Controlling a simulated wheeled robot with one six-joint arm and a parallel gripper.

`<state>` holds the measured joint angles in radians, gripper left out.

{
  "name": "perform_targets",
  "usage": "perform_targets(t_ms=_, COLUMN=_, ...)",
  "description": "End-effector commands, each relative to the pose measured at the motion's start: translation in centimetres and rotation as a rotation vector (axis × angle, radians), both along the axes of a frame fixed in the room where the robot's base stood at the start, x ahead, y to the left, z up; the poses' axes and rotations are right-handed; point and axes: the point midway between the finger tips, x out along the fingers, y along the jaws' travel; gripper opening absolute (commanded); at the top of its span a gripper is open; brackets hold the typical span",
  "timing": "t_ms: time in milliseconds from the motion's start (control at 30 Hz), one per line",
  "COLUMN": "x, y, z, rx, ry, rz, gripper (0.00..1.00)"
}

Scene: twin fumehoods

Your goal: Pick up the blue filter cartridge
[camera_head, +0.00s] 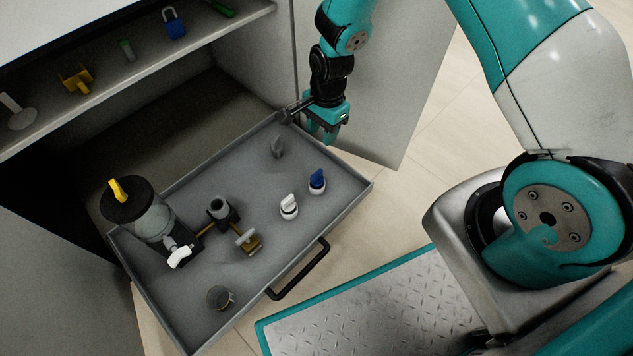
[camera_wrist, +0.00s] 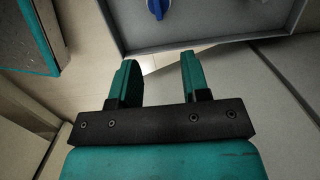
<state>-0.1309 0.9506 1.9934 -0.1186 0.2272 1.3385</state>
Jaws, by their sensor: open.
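The blue filter cartridge (camera_head: 317,181) appears to be the small blue-topped piece with a white base, standing in the open grey drawer (camera_head: 195,330) near its right end. Its blue part also shows at the top edge of the wrist view (camera_wrist: 157,8), cut off by the frame. My gripper (camera_head: 325,132) is above the drawer's far right corner, up and apart from the blue piece. In the wrist view the two teal fingers (camera_wrist: 158,75) are spread with nothing between them.
A white-topped piece (camera_head: 289,206) stands close left of the blue one, and a grey piece (camera_head: 277,147) behind it. A large canister (camera_head: 150,215), brown-based fittings and a cup (camera_head: 220,297) fill the left side. A shelf (camera_head: 130,65) holds a blue padlock (camera_head: 173,24).

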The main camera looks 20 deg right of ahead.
Motion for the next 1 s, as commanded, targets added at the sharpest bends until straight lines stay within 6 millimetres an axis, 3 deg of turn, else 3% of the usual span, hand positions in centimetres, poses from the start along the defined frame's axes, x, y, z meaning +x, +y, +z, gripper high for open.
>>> perform_targets(t_ms=100, x=-0.2, y=0.4, z=-3.4, rx=0.000, ry=0.002, rz=0.003, gripper=0.43)
perform_targets(t_ms=400, x=-0.5, y=1.1, z=-9.5, rx=0.001, ry=0.001, rz=0.004, gripper=0.43)
perform_targets(t_ms=767, x=-0.7, y=1.3, z=-11.8, rx=0.001, ry=0.000, rz=0.005, gripper=0.43)
perform_targets(t_ms=1000, x=-1.1, y=1.6, z=-15.3, rx=0.001, ry=0.001, rz=0.005, gripper=0.43)
